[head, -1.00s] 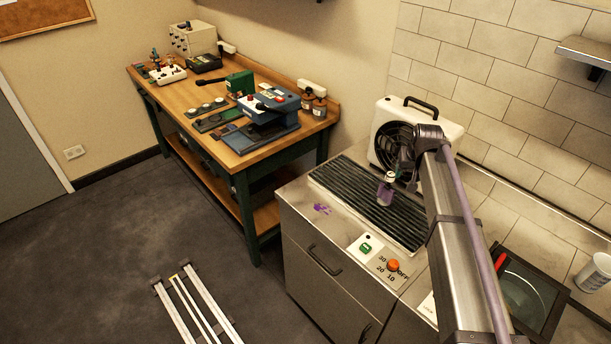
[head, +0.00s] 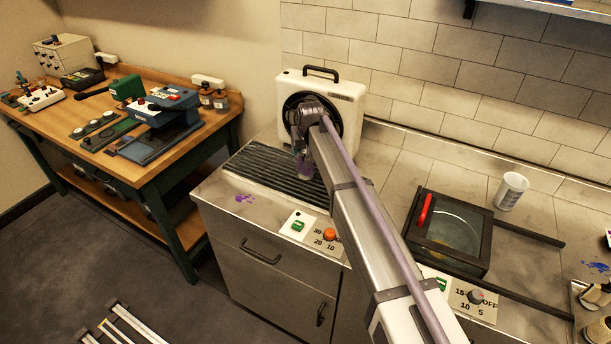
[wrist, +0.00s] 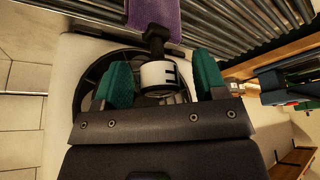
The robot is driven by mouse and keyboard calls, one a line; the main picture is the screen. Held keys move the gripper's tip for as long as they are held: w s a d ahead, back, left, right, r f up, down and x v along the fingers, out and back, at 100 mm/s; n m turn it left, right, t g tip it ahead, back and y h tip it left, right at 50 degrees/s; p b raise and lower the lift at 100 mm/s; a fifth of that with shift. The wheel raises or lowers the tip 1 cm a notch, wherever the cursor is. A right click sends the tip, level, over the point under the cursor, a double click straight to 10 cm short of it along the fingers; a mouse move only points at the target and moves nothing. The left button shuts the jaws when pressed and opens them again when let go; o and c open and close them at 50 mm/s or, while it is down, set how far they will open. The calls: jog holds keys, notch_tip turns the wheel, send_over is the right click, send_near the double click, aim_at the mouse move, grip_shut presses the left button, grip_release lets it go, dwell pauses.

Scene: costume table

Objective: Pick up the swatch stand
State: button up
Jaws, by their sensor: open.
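The swatch stand has a purple part (wrist: 155,10), a dark narrow neck and a white round part (wrist: 160,78) with a black mark on it. In the head view a bit of its purple part (head: 304,168) shows below the end of my arm, at the ribbed dark rack; the rest is hidden. My gripper (wrist: 162,66) is open, with one teal finger on each side of the white part. I cannot tell whether either finger touches it.
A white fan unit (head: 350,90) stands close behind the ribbed rack (head: 262,168). A glass-topped dark box (head: 452,232) and a white cup (head: 511,190) are to the right. A wooden bench (head: 120,165) with machines stands at left. Purple stains mark the counter's front left.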

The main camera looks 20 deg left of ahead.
jog(key=shift+x, duration=0.95)
jog(key=shift+s+r, duration=0.1)
jog(key=shift+r, duration=0.15)
grip_shut()
